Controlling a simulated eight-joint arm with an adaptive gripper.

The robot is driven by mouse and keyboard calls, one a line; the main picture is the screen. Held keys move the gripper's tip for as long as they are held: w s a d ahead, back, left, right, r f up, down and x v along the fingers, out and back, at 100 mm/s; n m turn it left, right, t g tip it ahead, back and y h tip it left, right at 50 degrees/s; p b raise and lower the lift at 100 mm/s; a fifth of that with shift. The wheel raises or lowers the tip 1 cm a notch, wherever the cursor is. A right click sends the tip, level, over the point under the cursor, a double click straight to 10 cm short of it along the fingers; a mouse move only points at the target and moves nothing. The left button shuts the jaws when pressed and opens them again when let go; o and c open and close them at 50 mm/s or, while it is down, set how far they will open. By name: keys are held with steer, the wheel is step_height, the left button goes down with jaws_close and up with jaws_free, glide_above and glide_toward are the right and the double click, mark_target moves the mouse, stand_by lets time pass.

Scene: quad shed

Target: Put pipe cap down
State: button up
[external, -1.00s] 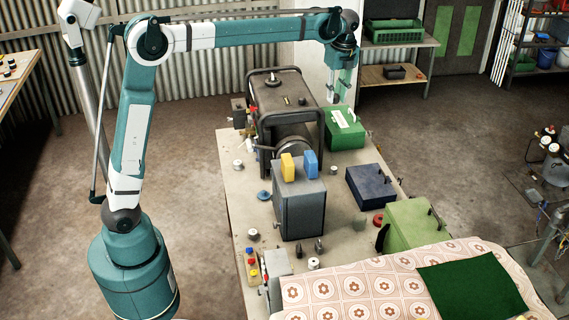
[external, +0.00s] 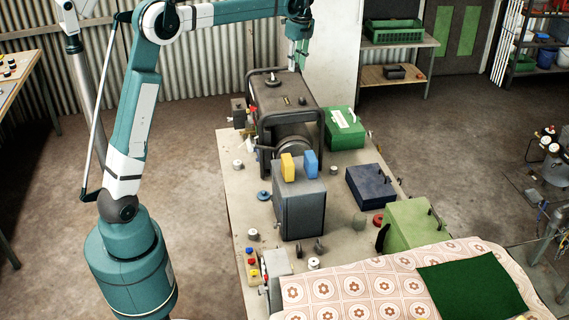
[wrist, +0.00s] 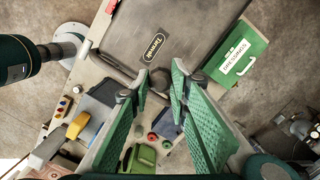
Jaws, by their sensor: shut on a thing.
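My gripper (external: 293,66) hangs high over the back part of the bench, above the dark generator (external: 285,95). In the wrist view its two green ribbed fingers (wrist: 162,84) come close together, pointing at the generator's frame. A small grey piece (wrist: 161,80) between the fingertips appears to be the pipe cap, mostly hidden by the fingers. In the external view the cap is too small to make out.
The bench (external: 232,190) is crowded: a grey box with yellow and blue blocks (external: 298,208), a green dressings box (external: 344,128), a dark blue box (external: 371,187), a green box (external: 413,224) and a red ring (external: 378,220). Bare bench shows around (external: 335,205).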

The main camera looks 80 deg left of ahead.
steer(key=s+a, duration=0.3)
steer(key=a, duration=0.3)
glide_above(284, 96)
step_height(284, 96, down, 4)
steer(key=shift+w+d+f+n+p, duration=0.2)
steer(key=shift+d+f+n+p, duration=0.15)
steer(key=shift+f, duration=0.25)
steer(key=shift+a+f, duration=0.1)
steer(key=shift+f, duration=3.05)
steer(key=shift+f, duration=1.85)
steer(key=shift+f, duration=0.2)
